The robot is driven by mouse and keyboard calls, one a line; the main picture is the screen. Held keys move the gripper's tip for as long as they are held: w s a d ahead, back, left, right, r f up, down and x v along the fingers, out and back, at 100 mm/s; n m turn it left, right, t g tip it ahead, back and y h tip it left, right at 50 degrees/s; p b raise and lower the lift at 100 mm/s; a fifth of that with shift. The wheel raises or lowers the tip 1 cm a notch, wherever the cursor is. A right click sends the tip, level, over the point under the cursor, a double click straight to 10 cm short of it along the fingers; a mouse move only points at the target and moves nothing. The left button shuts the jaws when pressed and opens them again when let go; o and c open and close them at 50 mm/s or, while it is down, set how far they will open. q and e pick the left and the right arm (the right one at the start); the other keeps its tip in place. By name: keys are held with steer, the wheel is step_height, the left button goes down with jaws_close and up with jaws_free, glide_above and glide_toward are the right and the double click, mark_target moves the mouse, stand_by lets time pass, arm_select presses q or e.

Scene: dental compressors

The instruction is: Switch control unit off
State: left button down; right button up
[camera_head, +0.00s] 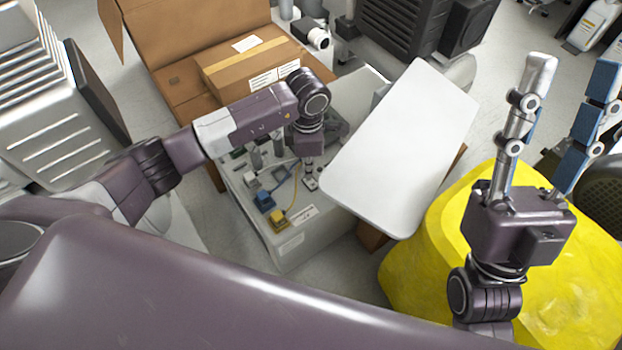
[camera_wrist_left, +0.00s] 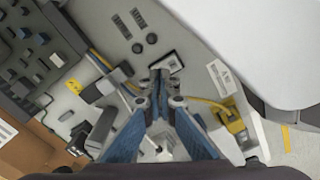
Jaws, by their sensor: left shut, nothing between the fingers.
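The control unit (camera_head: 285,243) is a pale grey box with a panel of cables, connectors and small parts on top. My left gripper (camera_head: 311,183) points down over this panel. In the left wrist view its blue-padded fingers (camera_wrist_left: 160,75) are closed together with nothing between them. The tips are close to a small rectangular switch-like part (camera_wrist_left: 172,62) on the grey panel (camera_wrist_left: 185,50); I cannot tell whether they touch it or which way it is set. My right gripper (camera_head: 570,75) is raised at the right, its fingers wide apart and empty.
A white board (camera_head: 400,150) slants beside the control unit. A yellow block-like object (camera_head: 425,255) stands below my right gripper. Cardboard boxes (camera_head: 250,75) lie behind. A yellow connector (camera_wrist_left: 235,122) and two round knobs (camera_wrist_left: 144,43) are near the left fingers.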

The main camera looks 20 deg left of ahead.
mark_target(308, 179)
arm_select(q)
steer(key=shift+r+p, duration=0.45)
steer(key=shift+r, duration=0.2)
steer(key=shift+r+p, duration=0.45)
steer(key=shift+r, duration=0.15)
steer(key=shift+r+p, duration=0.45)
steer(key=shift+r, duration=0.45)
steer(key=shift+r+p, duration=0.25)
steer(key=shift+p, duration=0.2)
arm_select(e)
steer(key=w+a+f+g+h, duration=0.1)
steer(key=w+f+g+h, duration=0.2)
steer(key=w+f+g, duration=0.6)
steer(key=shift+w+a+f, duration=0.15)
steer(key=shift+w+f, duration=1.1)
steer(key=shift+f, duration=1.5)
